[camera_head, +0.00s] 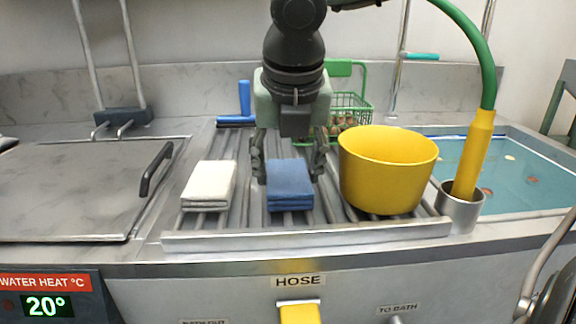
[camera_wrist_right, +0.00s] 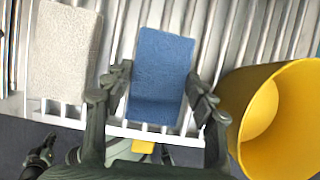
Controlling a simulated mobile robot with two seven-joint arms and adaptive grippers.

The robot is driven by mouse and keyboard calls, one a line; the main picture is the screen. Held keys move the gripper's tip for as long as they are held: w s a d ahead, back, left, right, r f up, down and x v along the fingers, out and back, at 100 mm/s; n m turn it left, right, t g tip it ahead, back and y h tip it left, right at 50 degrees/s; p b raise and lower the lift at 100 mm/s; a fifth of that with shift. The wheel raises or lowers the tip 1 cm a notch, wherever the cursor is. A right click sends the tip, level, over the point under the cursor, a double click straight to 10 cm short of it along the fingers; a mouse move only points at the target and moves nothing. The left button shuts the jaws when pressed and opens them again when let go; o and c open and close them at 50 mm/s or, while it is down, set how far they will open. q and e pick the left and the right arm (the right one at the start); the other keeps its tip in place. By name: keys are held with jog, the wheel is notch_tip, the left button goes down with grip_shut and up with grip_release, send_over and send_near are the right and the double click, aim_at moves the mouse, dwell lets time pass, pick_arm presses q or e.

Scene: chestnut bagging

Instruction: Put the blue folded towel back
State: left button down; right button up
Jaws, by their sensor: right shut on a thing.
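The blue folded towel (camera_head: 290,185) lies on the slatted metal rack (camera_head: 330,238), near its front edge. It is seen as a flat blue rectangle in the right wrist view (camera_wrist_right: 160,75). My right gripper (camera_head: 289,172) reaches down from above, with one finger on each side of the towel. It is shut on the towel, and both fingers also show in the right wrist view (camera_wrist_right: 163,92). The towel seems level with the rack; I cannot tell whether it is slightly raised. My left gripper is not in the head view.
A white folded towel (camera_head: 209,185) lies left of the blue one. A yellow bowl (camera_head: 388,175) stands close on the right. Behind are a green basket (camera_head: 350,105) and a blue-handled tool (camera_head: 244,100). A yellow hose nozzle (camera_head: 472,155) stands in a metal cup (camera_head: 458,212) beside the water bath (camera_head: 520,180).

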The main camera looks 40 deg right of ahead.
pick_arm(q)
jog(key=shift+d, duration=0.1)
pick_arm(e)
jog(key=shift+f, duration=0.15)
jog(key=o, duration=1.1)
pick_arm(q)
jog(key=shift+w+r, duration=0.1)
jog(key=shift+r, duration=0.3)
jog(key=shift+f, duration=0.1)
pick_arm(e)
jog(key=shift+r, duration=0.35)
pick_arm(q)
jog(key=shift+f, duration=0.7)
pick_arm(e)
jog(key=v, duration=1.1)
jog(key=shift+r, duration=0.3)
jog(key=shift+s+a, duration=0.1)
